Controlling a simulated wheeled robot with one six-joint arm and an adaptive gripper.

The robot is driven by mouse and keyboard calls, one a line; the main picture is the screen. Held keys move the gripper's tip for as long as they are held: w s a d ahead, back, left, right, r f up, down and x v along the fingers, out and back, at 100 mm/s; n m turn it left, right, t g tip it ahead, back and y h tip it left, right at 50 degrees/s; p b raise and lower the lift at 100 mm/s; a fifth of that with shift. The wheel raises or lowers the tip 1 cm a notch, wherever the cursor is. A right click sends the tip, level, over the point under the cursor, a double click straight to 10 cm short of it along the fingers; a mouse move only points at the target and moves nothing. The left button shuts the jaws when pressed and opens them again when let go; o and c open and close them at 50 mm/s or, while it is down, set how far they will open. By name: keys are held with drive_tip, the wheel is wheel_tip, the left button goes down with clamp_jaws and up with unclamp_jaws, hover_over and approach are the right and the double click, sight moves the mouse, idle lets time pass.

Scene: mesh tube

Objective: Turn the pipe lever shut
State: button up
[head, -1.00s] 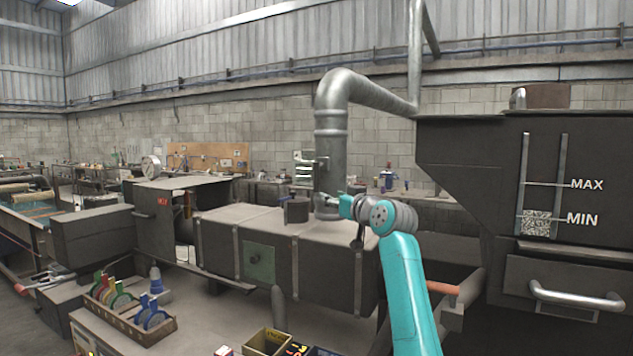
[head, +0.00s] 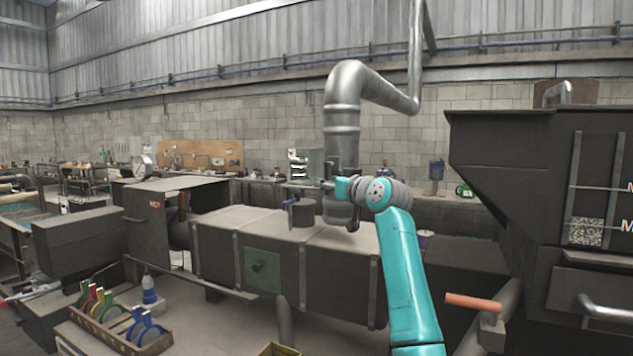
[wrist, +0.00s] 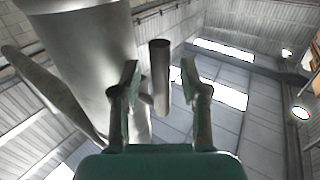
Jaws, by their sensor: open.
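The grey metal pipe (head: 342,120) rises from the dark duct and bends to the right. Its lever (head: 332,165) is small in the head view, at the pipe's left front just above my gripper (head: 335,185). In the wrist view the lever's round, dark handle (wrist: 160,75) shows between the two fingers of my gripper (wrist: 163,80), with space on both sides. The fingers are open and hold nothing. The pipe (wrist: 85,60) is close on the left there. I cannot tell how deep the handle sits between the fingers.
The dark duct (head: 265,225) runs below the pipe, with a short dark cylinder (head: 301,213) on top, close to my gripper. A large dark hopper (head: 510,160) stands at the right. A tray (head: 100,325) with coloured handles is at the front left.

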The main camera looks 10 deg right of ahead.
drive_tip(key=shift+w+a, duration=0.15)
drive_tip(key=shift+w, duration=0.3)
clamp_jaws()
